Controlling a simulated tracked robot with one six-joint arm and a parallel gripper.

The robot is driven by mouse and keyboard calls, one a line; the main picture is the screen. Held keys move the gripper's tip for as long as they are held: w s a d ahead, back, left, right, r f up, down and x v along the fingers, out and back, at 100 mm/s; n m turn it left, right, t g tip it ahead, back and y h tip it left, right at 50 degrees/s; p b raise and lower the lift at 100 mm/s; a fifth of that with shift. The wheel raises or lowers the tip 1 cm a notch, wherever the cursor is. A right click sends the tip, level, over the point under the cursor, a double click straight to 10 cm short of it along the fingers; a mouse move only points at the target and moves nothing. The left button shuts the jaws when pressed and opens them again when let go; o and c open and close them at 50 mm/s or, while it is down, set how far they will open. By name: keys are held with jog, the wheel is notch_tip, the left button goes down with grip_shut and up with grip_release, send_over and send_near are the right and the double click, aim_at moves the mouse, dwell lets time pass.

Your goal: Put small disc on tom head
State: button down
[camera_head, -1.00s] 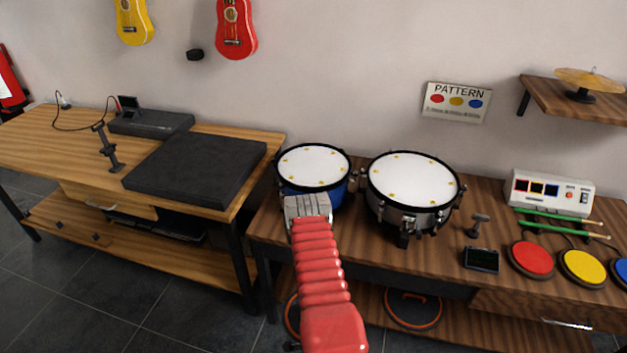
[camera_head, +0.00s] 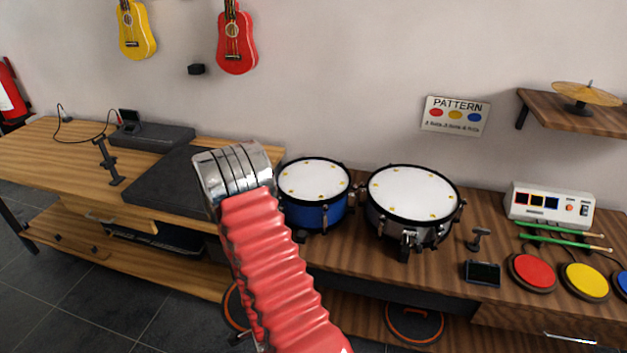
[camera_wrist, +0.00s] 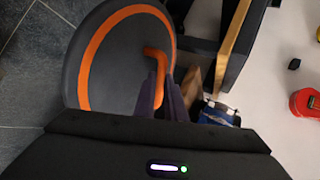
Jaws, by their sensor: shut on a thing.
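My gripper (camera_wrist: 167,88) is shut on the orange handle of a dark grey disc (camera_wrist: 115,62) with an orange ring, seen edge to edge in the wrist view. In the head view the disc (camera_head: 234,303) shows only as a sliver beside my red arm, low in front of the table; the arm hides the rest and most of my gripper. The blue drum (camera_head: 319,215), probably the tom, stands on the right-hand table with its white head (camera_head: 313,180) upward and bare. It also shows, partly hidden, in the wrist view (camera_wrist: 216,114).
A silver drum (camera_head: 412,195) stands right of the blue one. Another orange-ringed disc (camera_head: 415,322) lies on the lower shelf. A phone-like device (camera_head: 482,273), coloured pads (camera_head: 532,271) and green sticks (camera_head: 560,238) occupy the table's right side.

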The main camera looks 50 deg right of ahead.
jog(key=w+a+r+n+y, duration=0.1)
jog(key=w+a+r, duration=0.4)
jog(key=r, duration=0.4)
jog(key=w+a+r+n+y, duration=0.2)
jog(key=w+a+r, duration=0.3)
jog(key=r, duration=0.4)
jog(key=w+a+r+n+t+y, duration=0.1)
jog(key=w+a+r+n+y, duration=0.1)
jog(key=w+a+r, duration=0.3)
notch_tip(320, 180, up, 4)
jog(key=shift+a+r, duration=0.15)
jog(key=shift+a, duration=1.05)
jog(key=shift+s, duration=0.1)
